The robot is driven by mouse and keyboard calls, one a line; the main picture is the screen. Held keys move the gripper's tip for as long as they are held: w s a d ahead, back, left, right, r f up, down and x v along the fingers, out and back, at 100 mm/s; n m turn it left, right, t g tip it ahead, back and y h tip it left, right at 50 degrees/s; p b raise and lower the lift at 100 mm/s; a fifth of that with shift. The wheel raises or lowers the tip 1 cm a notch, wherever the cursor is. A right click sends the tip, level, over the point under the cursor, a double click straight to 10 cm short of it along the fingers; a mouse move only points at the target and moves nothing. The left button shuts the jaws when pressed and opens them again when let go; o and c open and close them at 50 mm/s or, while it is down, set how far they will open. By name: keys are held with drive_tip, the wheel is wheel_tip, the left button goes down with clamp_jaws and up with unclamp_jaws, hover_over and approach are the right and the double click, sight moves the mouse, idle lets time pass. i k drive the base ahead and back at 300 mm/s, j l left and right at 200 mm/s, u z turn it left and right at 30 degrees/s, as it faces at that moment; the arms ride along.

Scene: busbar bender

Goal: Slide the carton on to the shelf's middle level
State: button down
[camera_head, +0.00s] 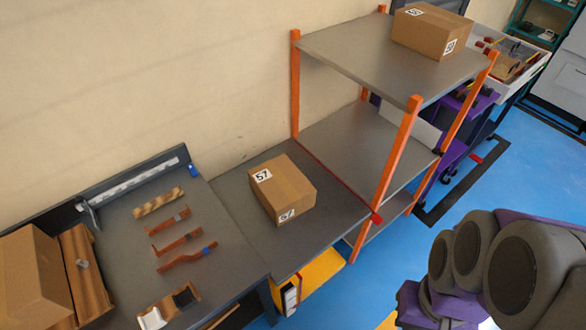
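A brown cardboard carton (285,187) with white labels reading 57 lies on the dark grey bench top (335,225), to the left of the shelf. The shelf has orange posts (396,150) and grey boards. Its middle level (365,145) is empty where visible and lies beside the bench top, with a red strip (335,175) along the edge between them. The carton is a little apart from that strip. My arm's grey and purple links show at the lower right, clear of the carton and shelf. My gripper's fingers cannot be seen.
Another carton (432,32) sits on the shelf's top level (365,48). An orange front post stands by the middle level's near corner. Copper bars (170,215) and a larger box (30,275) lie on the left bench. Blue floor (400,240) is open in front of the shelf.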

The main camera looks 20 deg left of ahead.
sight(284, 193)
drive_tip(key=u, duration=1.6)
drive_tip(key=i+l+u, duration=0.2)
drive_tip(key=l, duration=0.15)
drive_tip(key=i+l+u, duration=0.2)
drive_tip(key=l, duration=0.15)
drive_tip(key=i+l+u, duration=0.2)
drive_tip(key=l, duration=0.15)
drive_tip(key=k, duration=0.1)
